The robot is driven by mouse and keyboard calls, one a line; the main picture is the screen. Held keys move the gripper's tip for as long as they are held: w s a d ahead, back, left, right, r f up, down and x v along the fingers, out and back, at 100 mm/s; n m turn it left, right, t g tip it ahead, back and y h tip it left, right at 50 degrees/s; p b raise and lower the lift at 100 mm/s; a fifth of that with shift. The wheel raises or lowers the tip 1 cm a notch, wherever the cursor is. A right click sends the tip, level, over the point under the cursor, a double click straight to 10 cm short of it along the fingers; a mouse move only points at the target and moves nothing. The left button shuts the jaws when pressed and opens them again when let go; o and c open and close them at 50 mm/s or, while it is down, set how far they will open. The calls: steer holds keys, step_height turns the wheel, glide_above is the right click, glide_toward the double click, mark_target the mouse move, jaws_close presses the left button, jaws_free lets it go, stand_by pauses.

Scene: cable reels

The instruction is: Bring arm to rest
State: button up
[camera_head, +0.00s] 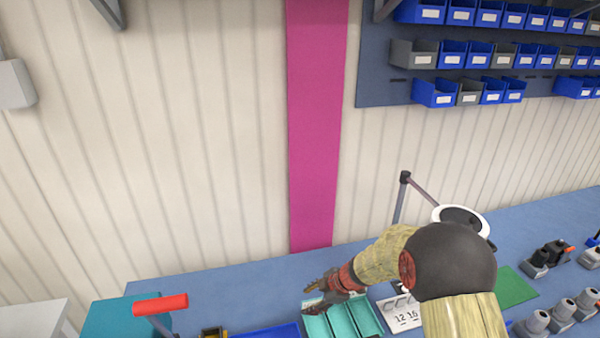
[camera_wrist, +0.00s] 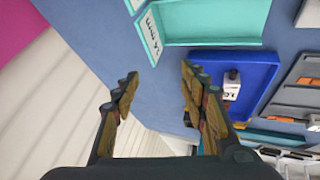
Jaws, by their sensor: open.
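My gripper (camera_head: 322,291) hangs over the blue bench (camera_head: 215,290) in the head view, close to the teal bins (camera_head: 358,316). My arm reaches in from the lower right. In the wrist view my gripper (camera_wrist: 160,82) has its two fingers spread wide apart, with only bare bench and the pale wall showing between them. It holds nothing.
In the wrist view a teal bin (camera_wrist: 210,41) with a label and a blue tray (camera_wrist: 262,72) holding a small white item lie near the fingers. A red-handled tool (camera_head: 160,304) stands at left. A white round lamp (camera_head: 462,213) stands behind my arm.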

steer(key=w+d+r+m+t+h+b, duration=0.1)
steer(key=w+d+r+m+t+h, duration=0.1)
steer(key=d+r+m+h, duration=0.3)
steer(key=w+d+r+m+t, duration=0.1)
steer(key=w+d+r+t, duration=0.1)
steer(key=d, duration=0.5)
steer(key=s+d+r+m+h+b, duration=0.2)
steer(key=s+d+r+m+h, duration=0.25)
steer(key=s+d, duration=0.3)
steer(key=s+d+r+m+g+b, duration=0.1)
steer(key=s+r+m+g, duration=0.15)
steer(key=s, duration=0.55)
steer(key=s+d+r+m+g+b, duration=0.1)
steer(key=s+m+b, duration=0.15)
steer(key=s, duration=0.65)
steer(key=s+a+r+m+t+y+b, duration=0.1)
steer(key=s+a+r+m+b, duration=0.1)
steer(key=s, duration=0.4)
steer(key=s+a+r+m+t+y+b, duration=0.1)
steer(key=s+a+y+b, duration=0.1)
steer(key=s, duration=0.5)
steer(key=shift+a+r+m+b, duration=0.4)
steer(key=shift+a+b, duration=0.3)
steer(key=shift+a, duration=0.25)
steer(key=shift+y, duration=0.25)
steer(key=shift+c, duration=0.3)
